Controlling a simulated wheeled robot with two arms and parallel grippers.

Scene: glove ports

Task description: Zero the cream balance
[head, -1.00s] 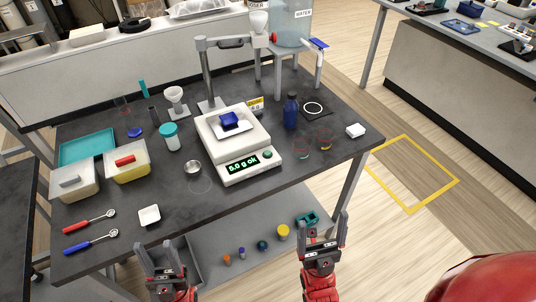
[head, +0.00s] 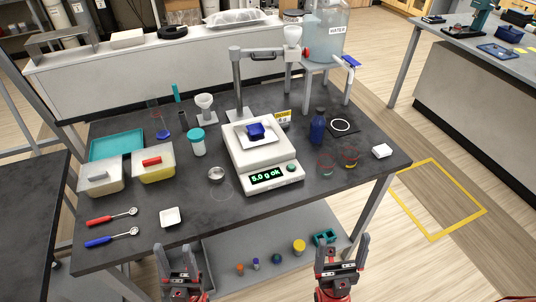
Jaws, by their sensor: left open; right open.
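The cream balance (head: 261,155) stands in the middle of the dark table. Its display (head: 267,177) reads "5.0 g ok" in green. A green round button (head: 291,168) sits to the right of the display. A small blue block or dish (head: 256,130) rests on a white square piece (head: 247,140) on the balance pan. My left gripper (head: 179,256) is open and empty below the table's front edge in the picture. My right gripper (head: 342,248) is open and empty, further right, also in front of the table.
A metal cup (head: 216,174) and white dish (head: 170,217) lie to the left. A grey post (head: 237,85) rises behind the balance. The table's front edge lies before my grippers.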

